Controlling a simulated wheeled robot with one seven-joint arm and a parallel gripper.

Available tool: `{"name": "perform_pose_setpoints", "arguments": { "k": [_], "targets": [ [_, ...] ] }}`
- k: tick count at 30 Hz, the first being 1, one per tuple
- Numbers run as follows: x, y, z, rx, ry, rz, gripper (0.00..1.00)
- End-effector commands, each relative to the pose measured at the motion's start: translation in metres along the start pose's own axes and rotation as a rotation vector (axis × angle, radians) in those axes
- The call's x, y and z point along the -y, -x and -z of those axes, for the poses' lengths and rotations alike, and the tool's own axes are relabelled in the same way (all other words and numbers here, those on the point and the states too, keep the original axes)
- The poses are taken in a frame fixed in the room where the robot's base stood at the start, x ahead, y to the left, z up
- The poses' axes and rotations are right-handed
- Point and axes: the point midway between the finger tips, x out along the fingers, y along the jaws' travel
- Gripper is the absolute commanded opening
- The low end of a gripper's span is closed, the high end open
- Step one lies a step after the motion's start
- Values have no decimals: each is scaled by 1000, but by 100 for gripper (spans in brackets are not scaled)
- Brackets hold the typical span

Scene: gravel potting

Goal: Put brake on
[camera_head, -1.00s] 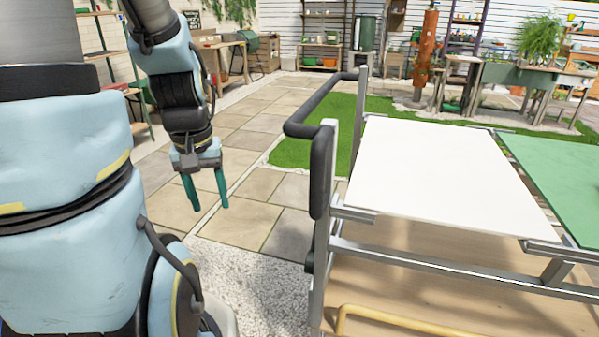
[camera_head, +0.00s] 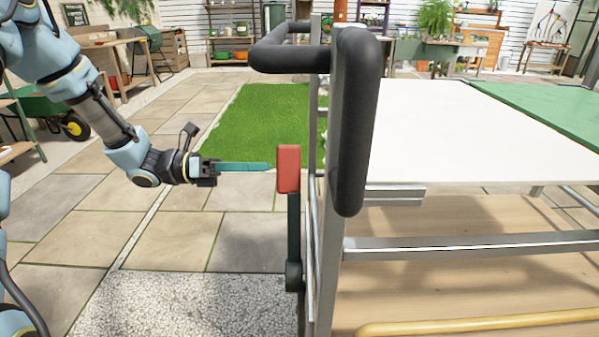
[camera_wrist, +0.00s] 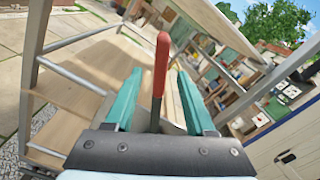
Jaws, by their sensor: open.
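The brake lever is a dark upright bar with a red grip (camera_head: 288,168), mounted on the near left side of the metal cart (camera_head: 338,250). It stands roughly upright, pivoting low on the frame. My gripper (camera_head: 268,166) points right with its teal fingers level with the red grip, the tips just left of it.
The cart's black handle (camera_head: 350,120) stands right beside the lever. A white board (camera_head: 470,130) and a green board (camera_head: 560,115) lie on top. A yellow bar (camera_head: 480,323) shows low on the cart. Paving and grass (camera_head: 245,120) lie open to the left.

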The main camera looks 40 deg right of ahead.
Motion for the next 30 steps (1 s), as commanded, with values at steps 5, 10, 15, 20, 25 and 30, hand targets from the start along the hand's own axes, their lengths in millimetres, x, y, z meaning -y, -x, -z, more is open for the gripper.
{"name": "perform_pose_setpoints", "arguments": {
  "k": [5, 10, 15, 20, 25, 30],
  "targets": [
    [2, -34, 1, -5, -1, 3, 55],
    [2, -64, 1, -6, -2, 2, 55],
    [1, -84, 1, -6, -3, 1, 55],
    [1, -92, 2, -6, -2, -1, 55],
    [1, -93, 2, -6, -3, -2, 55],
    [1, -93, 2, -6, -3, -1, 46]
  ]
}}
